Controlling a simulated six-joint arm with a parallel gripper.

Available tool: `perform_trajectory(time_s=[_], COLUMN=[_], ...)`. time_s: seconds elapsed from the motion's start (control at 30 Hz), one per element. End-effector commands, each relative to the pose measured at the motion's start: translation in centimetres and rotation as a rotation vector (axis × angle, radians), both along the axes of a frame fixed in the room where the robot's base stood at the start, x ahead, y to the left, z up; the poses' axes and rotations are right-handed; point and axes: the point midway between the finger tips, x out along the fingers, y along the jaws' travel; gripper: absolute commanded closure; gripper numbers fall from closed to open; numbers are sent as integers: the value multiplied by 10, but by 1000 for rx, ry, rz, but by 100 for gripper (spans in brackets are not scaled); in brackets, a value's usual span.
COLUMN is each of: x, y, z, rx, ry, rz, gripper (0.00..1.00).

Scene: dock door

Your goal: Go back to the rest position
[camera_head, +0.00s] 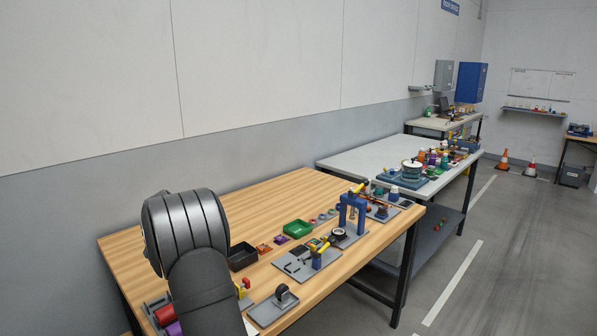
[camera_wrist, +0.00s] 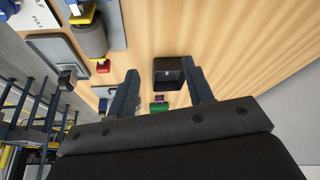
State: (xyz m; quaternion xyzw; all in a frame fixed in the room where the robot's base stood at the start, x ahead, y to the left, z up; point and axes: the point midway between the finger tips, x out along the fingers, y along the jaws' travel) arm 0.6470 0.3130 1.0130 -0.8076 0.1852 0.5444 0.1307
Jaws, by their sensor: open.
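My gripper (camera_wrist: 160,68) shows in the wrist view with its two dark fingers spread apart and nothing between them. It hangs over the wooden workbench (camera_wrist: 225,30). A black bin (camera_wrist: 168,72) appears beyond the fingertips, apart from them as far as I can tell. In the head view my dark arm covers the near left part of the wooden bench (camera_head: 130,256), and the gripper itself is hidden there.
The bench holds a black bin (camera_head: 242,256), a green tray (camera_head: 298,229), a blue press (camera_head: 352,210) and a grey bracket plate (camera_head: 273,305). A grey table (camera_head: 350,159) stands beyond it. The bench's back left is mostly clear, with a wall (camera_head: 90,200) behind.

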Motion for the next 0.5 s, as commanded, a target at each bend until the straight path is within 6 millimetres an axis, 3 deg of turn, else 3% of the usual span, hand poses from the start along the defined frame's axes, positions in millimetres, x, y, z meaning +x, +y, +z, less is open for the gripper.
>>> perform_trajectory(time_s=[0.5], x=[-32], y=[88], z=[-38], rx=[7], ry=[2], rz=[182], gripper=[53])
